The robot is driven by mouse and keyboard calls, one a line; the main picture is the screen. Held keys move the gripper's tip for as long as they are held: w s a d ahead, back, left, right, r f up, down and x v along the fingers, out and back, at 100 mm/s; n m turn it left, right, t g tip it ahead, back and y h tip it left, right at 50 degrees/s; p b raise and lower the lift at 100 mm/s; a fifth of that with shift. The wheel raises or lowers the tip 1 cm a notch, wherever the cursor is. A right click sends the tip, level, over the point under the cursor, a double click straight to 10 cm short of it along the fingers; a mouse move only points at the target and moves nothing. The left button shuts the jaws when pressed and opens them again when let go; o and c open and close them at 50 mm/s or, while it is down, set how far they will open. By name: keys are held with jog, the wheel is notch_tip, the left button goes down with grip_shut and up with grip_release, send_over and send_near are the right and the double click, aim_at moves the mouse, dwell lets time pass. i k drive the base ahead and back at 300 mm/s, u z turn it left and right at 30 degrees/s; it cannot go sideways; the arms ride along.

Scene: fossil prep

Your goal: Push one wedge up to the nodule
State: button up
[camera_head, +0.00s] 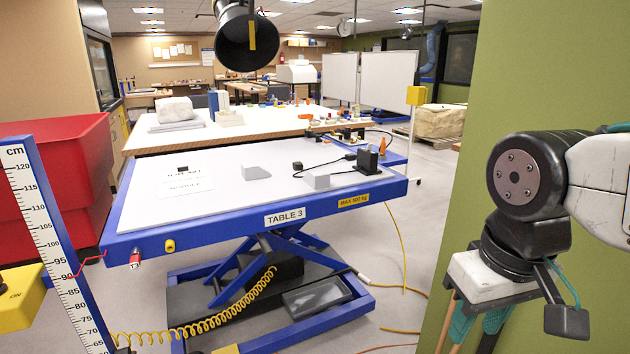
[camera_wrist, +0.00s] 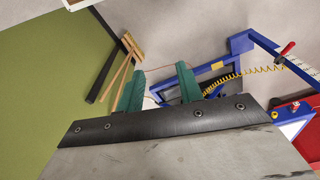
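A small dark block (camera_head: 183,168) lies at the left and another (camera_head: 297,165) near the middle. I cannot tell surely which are wedges or the nodule. My gripper (camera_head: 478,328) hangs at the right, well away from the table. In the wrist view its green fingers (camera_wrist: 160,72) are apart with nothing between them.
A black box (camera_head: 367,161) with a cable stands at the table's right end. A black extraction hood (camera_head: 250,38) hangs above. A red bin (camera_head: 75,160) and a centimetre scale (camera_head: 52,230) stand left. A green wall (camera_head: 540,80) is close behind my arm. A yellow hose coils below the table.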

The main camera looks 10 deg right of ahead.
aim_at(319, 179)
jog(key=u, duration=0.55)
jog(key=i, duration=2.15)
jog(key=z, duration=0.35)
